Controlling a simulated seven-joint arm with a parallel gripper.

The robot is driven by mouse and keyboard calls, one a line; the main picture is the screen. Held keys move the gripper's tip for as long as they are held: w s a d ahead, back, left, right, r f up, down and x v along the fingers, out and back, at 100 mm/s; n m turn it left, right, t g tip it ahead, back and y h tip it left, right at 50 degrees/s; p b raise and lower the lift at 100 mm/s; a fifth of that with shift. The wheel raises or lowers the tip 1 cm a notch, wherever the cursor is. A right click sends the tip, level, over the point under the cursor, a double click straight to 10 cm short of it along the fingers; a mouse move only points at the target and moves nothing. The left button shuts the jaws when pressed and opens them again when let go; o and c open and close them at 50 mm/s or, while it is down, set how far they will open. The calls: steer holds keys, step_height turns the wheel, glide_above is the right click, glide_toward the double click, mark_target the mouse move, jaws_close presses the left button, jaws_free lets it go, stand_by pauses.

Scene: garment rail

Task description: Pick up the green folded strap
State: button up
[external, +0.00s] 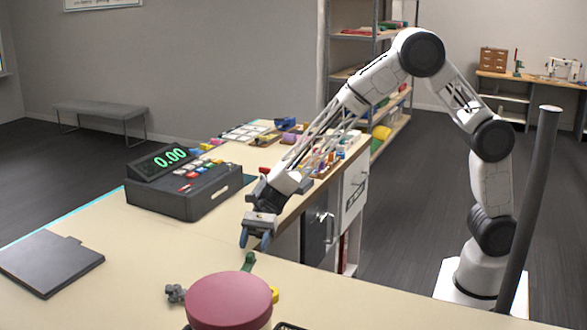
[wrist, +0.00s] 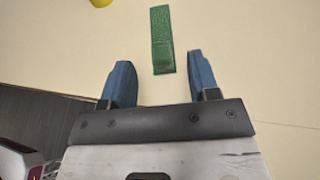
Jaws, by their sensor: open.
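The green folded strap (external: 248,262) lies on the cream counter (external: 340,297) in the external view, just behind the round maroon object. In the wrist view the strap (wrist: 161,40) lies lengthwise, ahead of and between my two blue fingertips. My gripper (external: 256,240) is open and empty, above the counter near the strap in the external view. In the wrist view my gripper (wrist: 162,72) has its fingers spread wide, with the strap's near end close to the line between the tips. The fingers do not appear to touch the strap.
A round maroon object (external: 229,302) stands in front of the strap, with a yellow item (external: 275,295) and a grey knobbed item (external: 176,293) beside it. A black cash register (external: 184,185) is at the back left. A dark flat folder (external: 50,262) lies left. The counter between is clear.

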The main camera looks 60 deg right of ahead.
mark_target(249, 255)
steer(key=shift+x, duration=2.15)
steer(key=c, duration=0.9)
steer(key=shift+r, duration=1.45)
steer(key=shift+s+d+r, duration=0.1)
steer(key=shift+d+r, duration=0.05)
steer(key=shift+r, duration=0.2)
steer(key=s+d, duration=0.3)
steer(key=s, duration=0.1)
steer(key=s+d+r, duration=0.1)
steer(key=s+d, duration=0.2)
steer(key=s, duration=0.1)
steer(key=s+d, duration=0.3)
steer(key=s, duration=0.1)
steer(key=shift+s+d+r, duration=0.15)
steer(key=shift+s+d, duration=0.05)
steer(key=shift+d, duration=0.05)
